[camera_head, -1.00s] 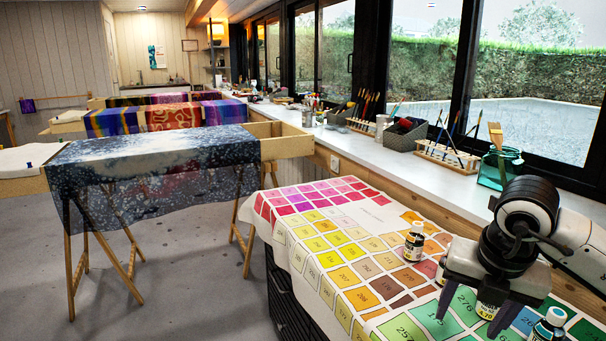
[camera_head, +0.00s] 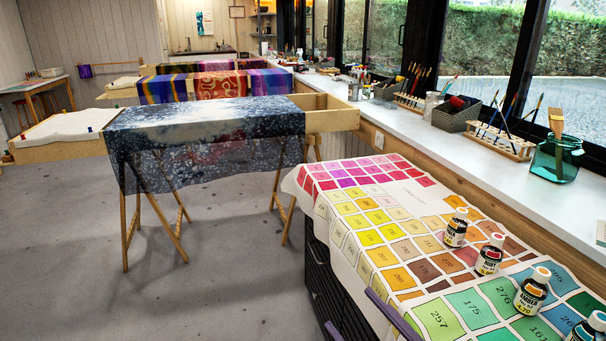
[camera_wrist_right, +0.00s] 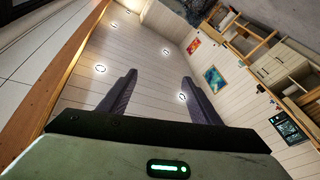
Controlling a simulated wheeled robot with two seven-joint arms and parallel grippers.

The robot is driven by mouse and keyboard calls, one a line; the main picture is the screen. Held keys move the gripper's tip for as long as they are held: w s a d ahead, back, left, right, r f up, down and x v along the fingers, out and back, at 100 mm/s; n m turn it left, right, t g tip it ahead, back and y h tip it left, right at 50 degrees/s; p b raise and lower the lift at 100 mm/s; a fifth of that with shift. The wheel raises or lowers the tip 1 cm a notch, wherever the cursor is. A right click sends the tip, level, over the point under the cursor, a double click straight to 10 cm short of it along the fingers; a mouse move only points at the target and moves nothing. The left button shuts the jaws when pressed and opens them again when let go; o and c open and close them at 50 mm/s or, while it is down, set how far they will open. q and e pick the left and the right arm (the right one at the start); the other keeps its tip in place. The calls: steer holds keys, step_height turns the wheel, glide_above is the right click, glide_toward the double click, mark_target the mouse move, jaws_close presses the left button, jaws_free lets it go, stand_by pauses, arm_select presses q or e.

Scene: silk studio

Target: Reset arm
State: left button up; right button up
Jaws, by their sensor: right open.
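My right gripper (camera_head: 349,308) shows at the bottom edge of the head view as two dark purple fingers, set apart, in front of the colour-chart table's near side. In the right wrist view the same gripper (camera_wrist_right: 158,76) has its two fingers spread with nothing between them. That camera looks across the room at a pale panelled surface with round lights. The rest of the right arm is out of the head view. My left gripper is in neither view.
Several small dye bottles stand on the colour chart (camera_head: 395,225), among them one with an orange cap (camera_head: 531,290) and one with a red cap (camera_head: 489,256). A blue cloth (camera_head: 205,130) covers a trestle frame. A teal jar (camera_head: 556,160) stands on the window counter. The grey floor (camera_head: 220,285) is clear.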

steer(key=s+d+f+m+g+h, duration=0.1)
steer(key=s+d+f+m+h, duration=0.2)
steer(key=f, duration=0.6)
steer(key=s+d+f+m+g+h, duration=0.2)
steer(key=f+m+h, duration=0.3)
steer(key=f, duration=0.4)
steer(key=shift+s+d+g, duration=0.3)
steer(key=shift+s+d, duration=0.3)
steer(key=shift+s, duration=0.25)
steer(key=s+f+g, duration=0.1)
steer(key=s+f, duration=0.2)
steer(key=s+f+m+g, duration=0.1)
steer(key=s+f+g, duration=0.1)
steer(key=s+f, duration=0.1)
steer(key=s+f+g+h, duration=0.1)
steer(key=s+f, duration=0.2)
steer(key=s, duration=0.1)
steer(key=shift+s+d+m+g+p, duration=0.15)
steer(key=shift+m+g+p, duration=0.15)
steer(key=shift+m+p, duration=0.1)
